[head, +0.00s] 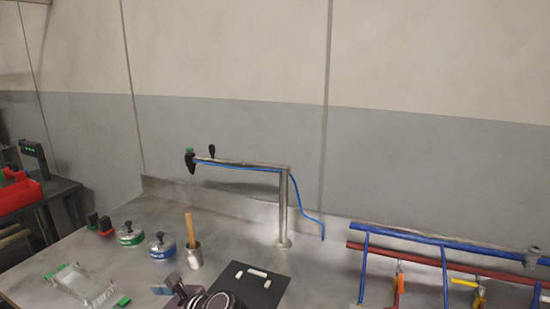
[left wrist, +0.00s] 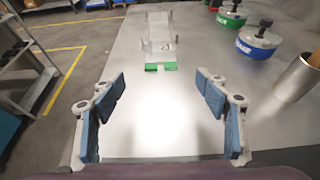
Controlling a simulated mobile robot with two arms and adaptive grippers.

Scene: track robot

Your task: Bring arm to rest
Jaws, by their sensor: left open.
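My left gripper (left wrist: 160,92) is open and empty in the left wrist view. Its blue-padded fingers stand wide apart over the bare steel tabletop. My right gripper is in neither view.
The steel table (head: 130,215) bears a clear holder (head: 85,285) with green ends, green (head: 130,236) and blue (head: 162,247) round containers, a metal cup (head: 193,258), a black plate (head: 262,290), a steel post (head: 283,210) and a blue-red pipe rack (head: 430,240).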

